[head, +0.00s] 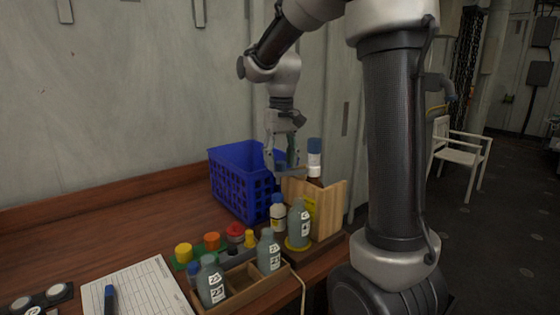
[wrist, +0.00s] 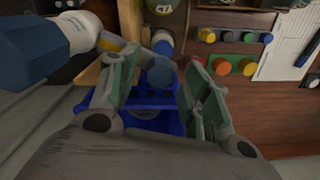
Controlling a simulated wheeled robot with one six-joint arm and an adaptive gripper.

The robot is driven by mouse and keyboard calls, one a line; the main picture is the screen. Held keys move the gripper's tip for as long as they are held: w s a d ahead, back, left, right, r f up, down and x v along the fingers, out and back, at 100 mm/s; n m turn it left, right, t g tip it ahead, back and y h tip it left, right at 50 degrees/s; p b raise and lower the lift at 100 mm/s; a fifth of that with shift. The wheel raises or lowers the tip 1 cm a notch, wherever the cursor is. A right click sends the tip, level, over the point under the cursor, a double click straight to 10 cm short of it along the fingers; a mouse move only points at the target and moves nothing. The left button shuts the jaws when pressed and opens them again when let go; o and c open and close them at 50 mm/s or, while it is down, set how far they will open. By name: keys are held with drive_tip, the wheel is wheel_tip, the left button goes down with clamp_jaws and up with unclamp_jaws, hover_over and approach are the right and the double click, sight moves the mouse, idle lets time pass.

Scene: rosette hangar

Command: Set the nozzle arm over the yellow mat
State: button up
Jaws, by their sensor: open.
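My gripper (head: 284,165) is open and points down over the bench, above the bottles and near the right side of the blue crate. In the wrist view its two green-padded fingers (wrist: 160,95) stand apart, with nothing clearly held between them. A grey spout-like pipe (head: 442,86) shows beside my arm's upright link; I cannot tell whether it is the nozzle arm. A small yellow strip (head: 437,108) is below it, too small to identify. No other yellow mat is clear.
The blue crate (head: 234,186) stands by the wall. A tall blue-capped bottle (head: 314,160) stands by a wooden holder (head: 328,207), close to the gripper in the wrist view (wrist: 45,50). Bottles and a wooden tray (head: 262,285) crowd the front. A white chair (head: 462,152) is behind.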

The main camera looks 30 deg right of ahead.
drive_tip(key=shift+f, duration=0.25)
drive_tip(key=shift+c, duration=0.2)
clamp_jaws()
